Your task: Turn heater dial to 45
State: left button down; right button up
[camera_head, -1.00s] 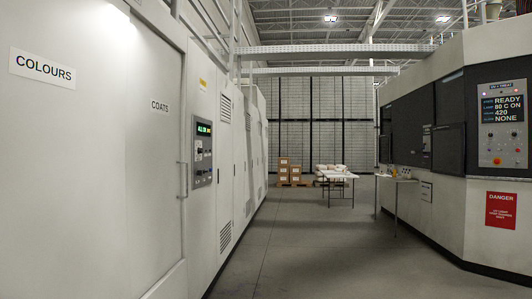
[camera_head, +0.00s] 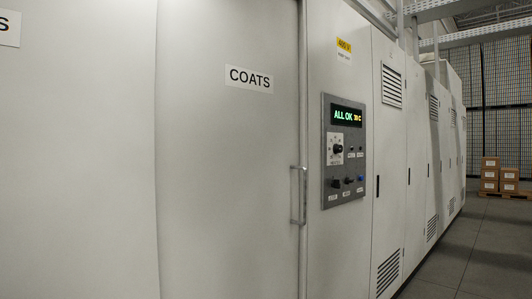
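A grey control panel (camera_head: 344,150) is set in the cabinet wall right of centre. A black dial (camera_head: 337,149) sits on a pale square plate at the panel's left, below the display. The marks around it are too small to read. Neither of my grippers is in view.
A sliding door labelled "COATS" (camera_head: 249,78) with a vertical handle (camera_head: 300,195) stands left of the panel. Vented cabinets (camera_head: 391,88) continue to the right. Clear floor (camera_head: 465,255) lies at the lower right, with boxes (camera_head: 490,174) on a pallet beyond.

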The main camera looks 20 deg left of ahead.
aim_at(337, 149)
jog(key=u, duration=0.05)
jog(key=i, duration=2.7)
jog(key=u, duration=0.9)
